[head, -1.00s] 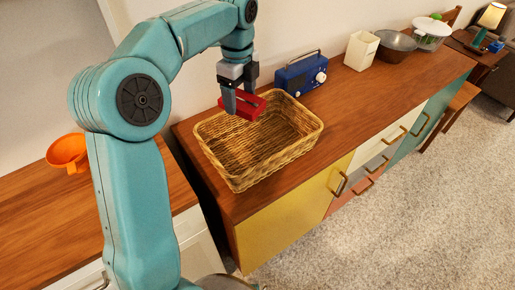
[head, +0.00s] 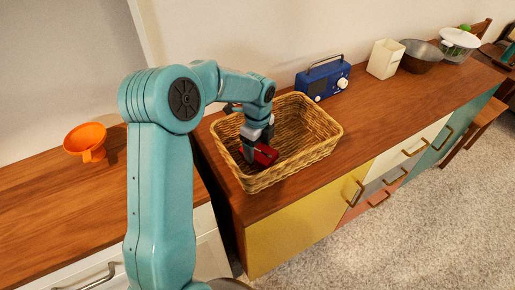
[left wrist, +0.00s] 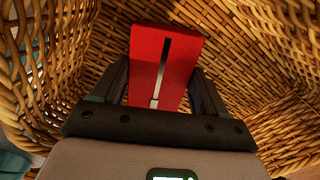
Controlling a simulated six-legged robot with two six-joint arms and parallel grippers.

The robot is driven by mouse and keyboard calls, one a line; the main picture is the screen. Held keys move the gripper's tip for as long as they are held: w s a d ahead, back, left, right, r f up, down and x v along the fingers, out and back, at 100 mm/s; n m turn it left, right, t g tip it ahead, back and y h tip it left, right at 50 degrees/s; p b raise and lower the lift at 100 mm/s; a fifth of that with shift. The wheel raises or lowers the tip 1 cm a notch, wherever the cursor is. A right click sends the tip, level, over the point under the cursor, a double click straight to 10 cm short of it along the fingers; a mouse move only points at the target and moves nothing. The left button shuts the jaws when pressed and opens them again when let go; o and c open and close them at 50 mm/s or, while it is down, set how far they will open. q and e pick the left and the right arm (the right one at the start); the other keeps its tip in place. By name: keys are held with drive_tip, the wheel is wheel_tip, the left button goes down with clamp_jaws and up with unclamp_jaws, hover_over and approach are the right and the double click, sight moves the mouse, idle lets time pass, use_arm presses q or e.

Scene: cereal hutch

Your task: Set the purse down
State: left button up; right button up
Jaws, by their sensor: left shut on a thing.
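The red purse (head: 265,155) is held by my left gripper (head: 256,154), down inside the wicker basket (head: 313,153). In the left wrist view the purse (left wrist: 178,55) stands between the two dark fingers of the left gripper (left wrist: 163,88), with a dark and pale strip along its face. Woven basket walls surround it there. I cannot tell whether the purse touches the basket floor. My right gripper is not in view.
The basket stands at the near-left end of the wooden hutch top. Behind it are a blue radio (head: 323,79), a cream container (head: 385,59), a dark bowl (head: 423,56) and a lidded pot (head: 460,43). An orange funnel (head: 86,142) sits on the left counter.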

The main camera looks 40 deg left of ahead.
sight(258, 150)
use_arm(q)
drive_tip(key=shift+f, duration=0.35)
drive_tip(key=shift+f, duration=0.15)
drive_tip(key=o, duration=1.1)
wheel_tip(258, 150, up, 12)
drive_tip(key=shift+r+p, duration=0.15)
drive_tip(key=shift+p, duration=0.3)
drive_tip(key=shift+r, duration=0.1)
